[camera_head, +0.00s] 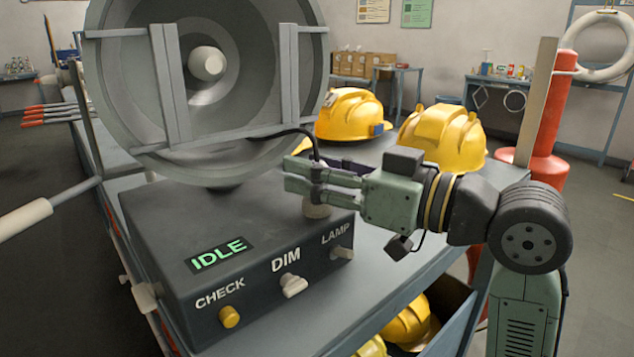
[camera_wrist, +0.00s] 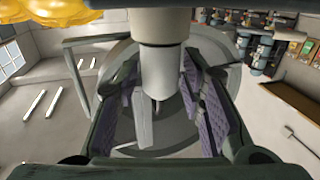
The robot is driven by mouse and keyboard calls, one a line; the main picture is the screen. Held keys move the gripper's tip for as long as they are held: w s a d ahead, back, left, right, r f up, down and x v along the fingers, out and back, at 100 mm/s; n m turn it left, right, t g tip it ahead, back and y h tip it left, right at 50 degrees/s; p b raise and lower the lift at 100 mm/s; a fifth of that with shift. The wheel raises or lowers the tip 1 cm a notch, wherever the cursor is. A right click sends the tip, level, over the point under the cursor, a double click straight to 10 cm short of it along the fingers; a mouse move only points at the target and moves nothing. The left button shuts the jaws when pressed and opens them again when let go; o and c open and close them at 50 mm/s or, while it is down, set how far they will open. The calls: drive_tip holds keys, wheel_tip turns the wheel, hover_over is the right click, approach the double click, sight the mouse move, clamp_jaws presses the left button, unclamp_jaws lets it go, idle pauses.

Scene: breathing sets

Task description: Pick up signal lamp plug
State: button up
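In the wrist view the pale cylinder (camera_wrist: 163,70) hangs from the top edge between the purple-padded fingers (camera_wrist: 163,105). The fingers are apart with the cylinder between them. Whether both pads press on it cannot be told.
The control box (camera_head: 180,270) reads IDLE and has CHECK, DIM and LAMP knobs. The grey lamp (camera_head: 110,120) stands close behind my fingertips. Yellow helmets (camera_head: 440,135) lie behind my arm, and more sit below the bench top. The bench's front right is bare.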

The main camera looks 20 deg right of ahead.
clamp_jaws()
idle(0.4)
